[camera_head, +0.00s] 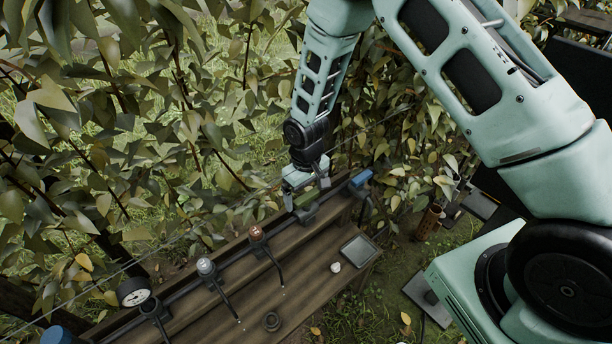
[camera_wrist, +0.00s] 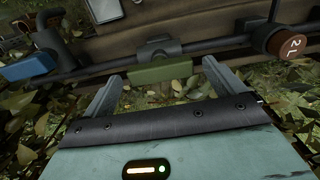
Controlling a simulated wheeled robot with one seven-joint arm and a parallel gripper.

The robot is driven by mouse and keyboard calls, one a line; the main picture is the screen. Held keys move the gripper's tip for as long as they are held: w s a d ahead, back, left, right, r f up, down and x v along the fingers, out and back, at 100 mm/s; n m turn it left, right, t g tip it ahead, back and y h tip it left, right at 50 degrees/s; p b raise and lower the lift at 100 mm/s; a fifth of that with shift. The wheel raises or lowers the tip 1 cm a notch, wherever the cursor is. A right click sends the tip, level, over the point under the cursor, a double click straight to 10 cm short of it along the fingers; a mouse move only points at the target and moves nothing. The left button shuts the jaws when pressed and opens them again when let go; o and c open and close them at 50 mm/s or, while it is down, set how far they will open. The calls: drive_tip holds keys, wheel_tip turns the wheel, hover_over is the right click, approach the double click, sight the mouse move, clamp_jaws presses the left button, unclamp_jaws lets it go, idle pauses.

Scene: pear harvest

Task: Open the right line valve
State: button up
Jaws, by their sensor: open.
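A dark pipe line runs along the wooden bench. A valve with a green lever handle (camera_head: 305,201) sits on its right part, and the handle also shows in the wrist view (camera_wrist: 161,73). My gripper (camera_head: 306,191) is over this valve, pointing down. In the wrist view its two fingers (camera_wrist: 160,76) are open, one at either end of the green handle. I cannot tell whether they touch it. A second valve with a blue handle (camera_head: 360,178) is at the pipe's right end; it shows at the left in the wrist view (camera_wrist: 28,68).
Left along the pipe are a copper-capped fitting (camera_head: 256,234), a silver-capped fitting (camera_head: 206,267) and a round gauge (camera_head: 133,292). Leafy branches (camera_head: 170,130) crowd behind.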

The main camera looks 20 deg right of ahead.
sight(306, 196)
wheel_tip(306, 196, up, 17)
drive_tip(key=b, duration=0.2)
idle(0.6)
